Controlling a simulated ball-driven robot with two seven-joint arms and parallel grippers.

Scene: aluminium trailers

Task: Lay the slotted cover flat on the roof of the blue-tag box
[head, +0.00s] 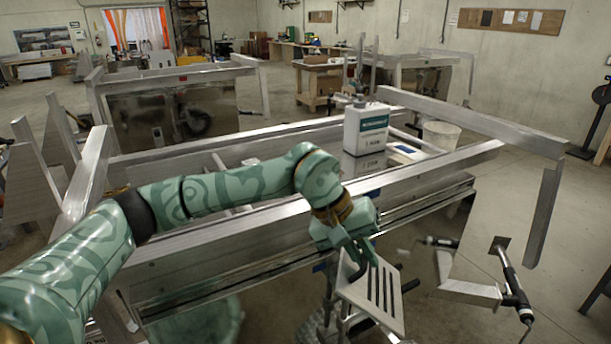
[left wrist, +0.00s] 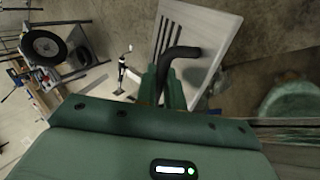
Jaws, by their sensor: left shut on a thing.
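The slotted cover (head: 388,306) is a pale metal plate with several long dark slots. My left gripper (head: 358,258) is shut on its dark bent handle and holds it tilted, in front of the trailer's near side rail. In the left wrist view the left gripper (left wrist: 172,90) grips the handle (left wrist: 182,53), with the cover (left wrist: 222,35) beyond the fingers. A white box-like container (head: 367,128) with a blue-green label stands upright on the trailer, behind and above the gripper. I cannot tell whether it is the blue-tag box. My right gripper is out of view.
The aluminium trailer rail (head: 270,210) lies between the cover and the white container. A long bar (head: 470,122) crosses at upper right. A white bucket (head: 440,136) stands behind. A tool with a black grip (head: 513,285) is at right. Open floor lies at far right.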

